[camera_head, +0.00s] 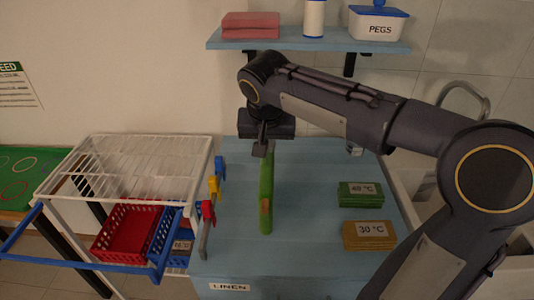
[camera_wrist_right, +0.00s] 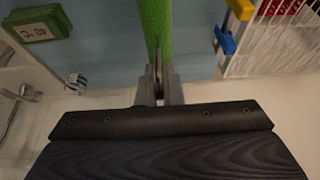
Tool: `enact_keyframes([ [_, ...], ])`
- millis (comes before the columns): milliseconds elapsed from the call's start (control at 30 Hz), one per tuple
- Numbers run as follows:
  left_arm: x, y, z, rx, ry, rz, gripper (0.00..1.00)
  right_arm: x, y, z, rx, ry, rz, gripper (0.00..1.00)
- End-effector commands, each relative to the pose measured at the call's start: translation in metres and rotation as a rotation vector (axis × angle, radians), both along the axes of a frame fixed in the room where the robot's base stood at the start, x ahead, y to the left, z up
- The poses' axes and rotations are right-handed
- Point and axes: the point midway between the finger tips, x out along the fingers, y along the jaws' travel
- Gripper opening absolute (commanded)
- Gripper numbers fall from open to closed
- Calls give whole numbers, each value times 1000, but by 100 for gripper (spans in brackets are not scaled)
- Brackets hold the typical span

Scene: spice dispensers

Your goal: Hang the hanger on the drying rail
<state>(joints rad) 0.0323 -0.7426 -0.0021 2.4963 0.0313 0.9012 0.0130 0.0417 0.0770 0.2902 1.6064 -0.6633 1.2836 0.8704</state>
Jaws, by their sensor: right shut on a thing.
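A green hanger (camera_head: 266,185) is seen edge-on above the blue table, long and narrow, with a brown-orange patch near its lower end. My right gripper (camera_head: 263,148) is shut on its upper end. In the right wrist view the gripper (camera_wrist_right: 159,88) pinches the green hanger (camera_wrist_right: 156,30), which runs away from the fingers. I cannot tell its full shape or whether it touches the table. Which bar is the drying rail is unclear. My left gripper is not in view.
Blue, yellow and red clips (camera_head: 208,211) line the table's left edge, between hanger and rack. A red basket (camera_head: 130,234) sits under the rack. Green (camera_head: 360,188) and tan (camera_head: 369,243) stacks lie right. A blue shelf (camera_head: 310,46) is behind. The table's front middle is clear.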

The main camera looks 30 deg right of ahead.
Motion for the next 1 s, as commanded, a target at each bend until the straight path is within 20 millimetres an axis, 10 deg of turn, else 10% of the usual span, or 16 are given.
enact_keyframes([
  [600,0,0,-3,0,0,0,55,0,0,-35,1,0,0,0],
  [767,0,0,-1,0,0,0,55,0,0,-33,1,1,0,26],
  [1000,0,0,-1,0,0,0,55,0,0,-33,1,1,0,28],
])
